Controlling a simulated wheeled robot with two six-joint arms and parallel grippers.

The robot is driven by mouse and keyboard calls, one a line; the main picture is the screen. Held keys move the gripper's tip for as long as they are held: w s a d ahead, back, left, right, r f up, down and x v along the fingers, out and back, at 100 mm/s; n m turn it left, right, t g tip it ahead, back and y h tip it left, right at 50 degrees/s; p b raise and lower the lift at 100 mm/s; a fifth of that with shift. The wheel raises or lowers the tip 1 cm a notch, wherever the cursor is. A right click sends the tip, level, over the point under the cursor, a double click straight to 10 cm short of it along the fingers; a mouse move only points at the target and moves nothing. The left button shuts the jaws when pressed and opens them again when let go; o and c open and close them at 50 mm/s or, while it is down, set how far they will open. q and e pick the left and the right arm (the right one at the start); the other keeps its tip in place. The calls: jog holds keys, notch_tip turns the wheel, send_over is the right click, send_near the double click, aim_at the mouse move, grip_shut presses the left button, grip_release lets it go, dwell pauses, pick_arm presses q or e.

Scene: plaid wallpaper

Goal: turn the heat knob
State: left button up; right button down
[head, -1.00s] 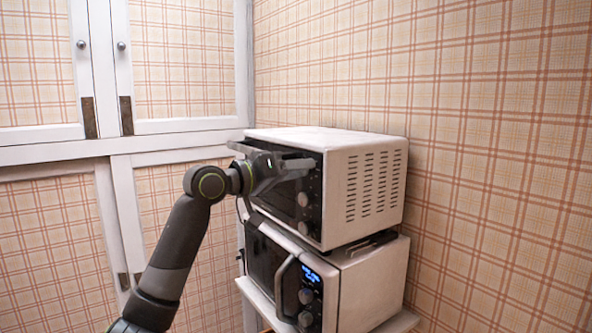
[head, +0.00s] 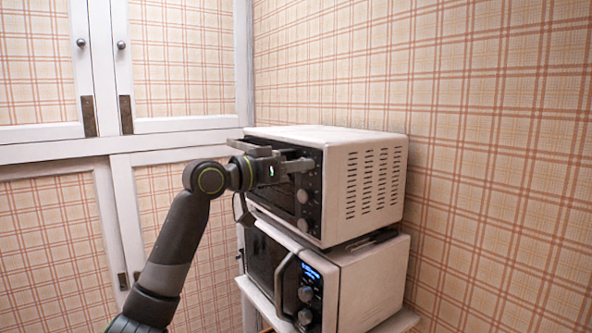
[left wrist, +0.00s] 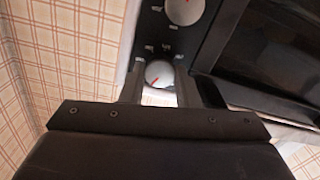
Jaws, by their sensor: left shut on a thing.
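The white toaster oven (head: 372,185) stands on top of another oven, with a dark control panel facing left. My left gripper (head: 300,165) reaches in from the left, level with the panel's upper part. In the left wrist view the gripper (left wrist: 160,88) has its fingers on both sides of a round light knob (left wrist: 158,72) with a red mark, and is shut on it. This top knob is hidden by the gripper in the head view. Below it are a middle knob (head: 303,196) and a lower knob (head: 303,226). The panel labels are too small to read. My right gripper is out of view.
A microwave-like oven (head: 365,290) with a blue display and a curved handle stands underneath, on a white stand (head: 403,320). A plaid wall is close on the right. White-framed cupboard doors (head: 190,125) stand behind on the left.

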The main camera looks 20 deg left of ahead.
pick_arm(q)
jog(key=shift+f+m+b, duration=0.2)
jog(key=shift+m+b, duration=2.35)
jog(key=shift+m, duration=13.15)
jog(key=o, duration=1)
jog(key=shift+c, duration=0.2)
